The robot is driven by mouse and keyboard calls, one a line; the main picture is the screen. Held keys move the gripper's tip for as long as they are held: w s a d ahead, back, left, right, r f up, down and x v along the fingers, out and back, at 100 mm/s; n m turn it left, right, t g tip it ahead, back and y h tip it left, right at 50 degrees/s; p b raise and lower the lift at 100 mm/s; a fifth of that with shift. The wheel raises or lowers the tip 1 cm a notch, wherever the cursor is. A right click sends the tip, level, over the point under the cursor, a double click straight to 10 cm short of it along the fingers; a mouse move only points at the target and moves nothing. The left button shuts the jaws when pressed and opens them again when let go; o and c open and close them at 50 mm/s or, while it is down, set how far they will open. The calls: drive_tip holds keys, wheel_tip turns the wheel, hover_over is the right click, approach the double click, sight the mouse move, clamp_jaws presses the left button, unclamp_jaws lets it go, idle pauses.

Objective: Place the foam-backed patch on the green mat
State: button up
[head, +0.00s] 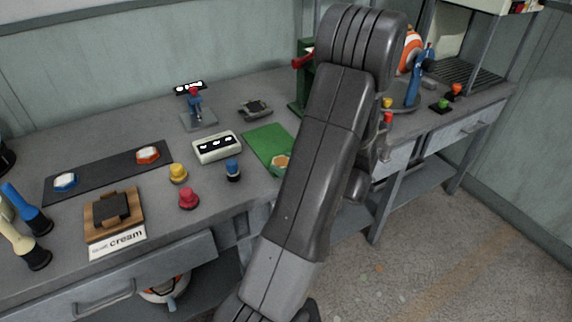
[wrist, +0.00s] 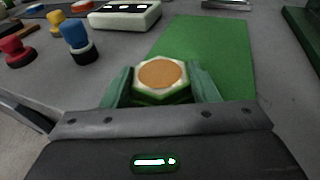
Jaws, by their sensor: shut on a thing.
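The foam-backed patch (wrist: 163,75) is a hexagonal piece with an orange round centre, a pale rim and a green edge. My gripper (wrist: 163,88) is shut on it, with one green finger on each side. In the wrist view the patch is in front of the near part of the green mat (wrist: 210,45); I cannot tell whether it touches the mat. In the head view the mat (head: 263,141) lies on the bench, partly behind my arm. The patch (head: 281,161) shows at the mat's near end there, and my fingers are hidden by my arm.
Blue (head: 233,171), red (head: 189,198) and yellow (head: 178,173) knobbed pieces stand nearby. A dark strip with two hexagonal patches (head: 108,172) lies further left. The mat's far part is bare.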

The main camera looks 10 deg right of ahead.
drive_tip(key=shift+f, duration=0.2)
drive_tip(key=o, duration=1)
drive_tip(key=shift+r, duration=0.1)
drive_tip(key=shift+r, duration=0.15)
drive_tip(key=v, duration=1.2)
drive_tip(key=shift+r, duration=0.1)
